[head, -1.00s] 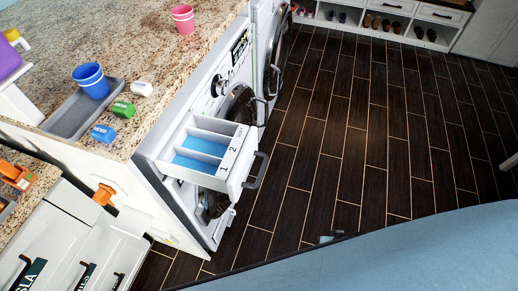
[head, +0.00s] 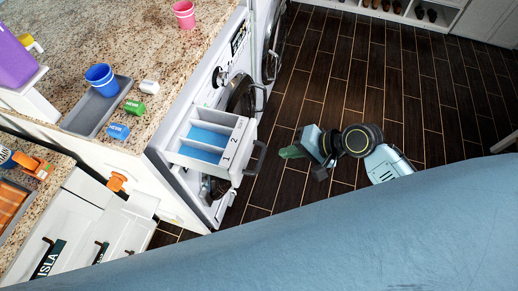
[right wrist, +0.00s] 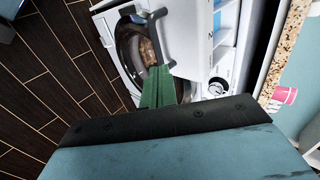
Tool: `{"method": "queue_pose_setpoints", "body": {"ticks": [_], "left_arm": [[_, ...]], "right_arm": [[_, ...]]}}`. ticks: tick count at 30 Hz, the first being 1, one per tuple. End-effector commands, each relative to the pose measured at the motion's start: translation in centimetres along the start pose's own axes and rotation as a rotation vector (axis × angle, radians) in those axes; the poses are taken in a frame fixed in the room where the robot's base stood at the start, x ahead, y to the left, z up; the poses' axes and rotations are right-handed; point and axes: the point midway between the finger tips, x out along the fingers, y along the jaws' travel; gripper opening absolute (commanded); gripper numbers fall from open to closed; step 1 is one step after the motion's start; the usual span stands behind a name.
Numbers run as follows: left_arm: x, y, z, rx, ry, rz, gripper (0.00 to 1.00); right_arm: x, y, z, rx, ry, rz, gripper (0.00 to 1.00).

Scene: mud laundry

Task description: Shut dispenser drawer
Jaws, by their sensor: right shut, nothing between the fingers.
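The dispenser drawer (head: 209,141) sticks out of the front of the near white washer (head: 217,76). It is a white tray with blue liquid in its compartments and the labels 1 and 2 on its front, which carries a grey handle (head: 257,160). My right gripper (head: 286,153) is shut and empty, its green fingertips to the right of the handle with a small gap in the head view. In the right wrist view the green fingers (right wrist: 157,88) point toward the drawer front (right wrist: 190,40) and its handle (right wrist: 157,36). My left gripper is not in view.
The granite counter (head: 130,40) on the left holds a blue cup (head: 101,79), a grey tray (head: 92,108), small bottles and a pink cup (head: 184,14). Dark floor (head: 340,75) lies clear right of the washers. My blue body fills the bottom right.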

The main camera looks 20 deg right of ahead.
Motion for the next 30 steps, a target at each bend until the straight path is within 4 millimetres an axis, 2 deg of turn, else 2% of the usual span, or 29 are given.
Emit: {"method": "queue_pose_setpoints", "body": {"ticks": [1,6,8,12,18,30], "left_arm": [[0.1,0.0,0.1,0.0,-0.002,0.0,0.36],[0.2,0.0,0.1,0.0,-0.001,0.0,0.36],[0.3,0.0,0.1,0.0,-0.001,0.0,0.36],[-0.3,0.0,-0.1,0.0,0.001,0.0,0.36],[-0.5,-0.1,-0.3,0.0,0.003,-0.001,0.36],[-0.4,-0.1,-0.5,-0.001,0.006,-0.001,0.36]], "right_arm": [[1.2,-0.1,0.1,0.001,-0.002,-0.003,0.0],[5.0,-0.1,0.0,0.002,0.0,-0.002,0.0],[6.1,-0.1,0.0,0.0,-0.001,-0.001,0.0],[7.5,-1.8,0.0,-0.002,0.0,-0.002,0.0],[8.6,-2.6,0.0,-0.002,0.001,0.001,0.0],[8.8,-2.8,0.0,-0.003,0.001,0.001,0.0]]}}
